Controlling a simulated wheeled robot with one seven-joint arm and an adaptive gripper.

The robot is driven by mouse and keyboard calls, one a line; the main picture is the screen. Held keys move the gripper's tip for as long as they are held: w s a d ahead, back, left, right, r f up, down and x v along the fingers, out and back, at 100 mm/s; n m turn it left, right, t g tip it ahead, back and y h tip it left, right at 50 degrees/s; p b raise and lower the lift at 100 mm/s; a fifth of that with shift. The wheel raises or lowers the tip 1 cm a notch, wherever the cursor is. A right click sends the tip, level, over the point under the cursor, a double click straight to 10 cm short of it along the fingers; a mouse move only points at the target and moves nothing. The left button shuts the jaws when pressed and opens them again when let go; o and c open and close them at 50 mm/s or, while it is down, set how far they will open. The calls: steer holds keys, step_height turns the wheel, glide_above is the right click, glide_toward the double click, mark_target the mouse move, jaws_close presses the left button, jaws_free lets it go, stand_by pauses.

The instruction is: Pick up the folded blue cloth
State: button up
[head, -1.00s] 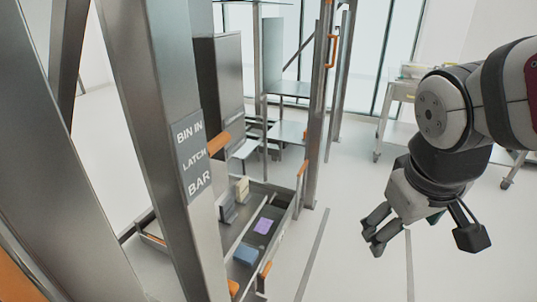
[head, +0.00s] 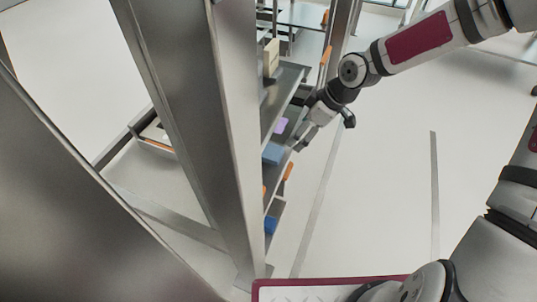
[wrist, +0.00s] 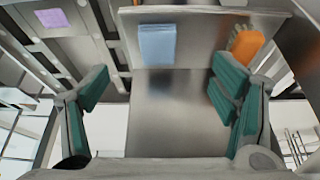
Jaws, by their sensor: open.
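In the wrist view the blue cloth (wrist: 157,43) lies on a metal surface at upper centre, beyond my fingertips. My gripper (head: 326,134) is at the right side of the bin, above and to the right of the cloth. In the wrist view my gripper (wrist: 160,100) is open and empty, its green finger pads wide apart. The cloth is not between the pads.
A purple piece (head: 281,125) lies behind the cloth; it also shows in the wrist view (wrist: 53,18). A cream block (head: 271,57) stands farther back. Another blue item (head: 270,225) sits lower, nearer. An orange part (wrist: 247,45) is right of the cloth. A large metal post (head: 215,130) blocks the left.

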steer(key=w+a+f, duration=0.1)
steer(key=f, duration=0.1)
steer(key=y+b, duration=0.1)
steer(key=b, duration=0.3)
glide_toward(270, 151)
steer(key=x, duration=0.3)
steer(key=shift+d+f, duration=0.15)
steer(key=shift+f, duration=0.35)
steer(key=shift+a+r+b+x, duration=0.1)
steer(key=shift+a+b+x, duration=0.1)
steer(key=shift+b+x, duration=0.95)
steer(key=shift+a+r+b+x, duration=0.15)
steer(key=shift+b+x, duration=0.55)
steer(key=shift+x, duration=0.85)
steer(key=shift+w, duration=0.15)
steer(key=c, duration=1.1)
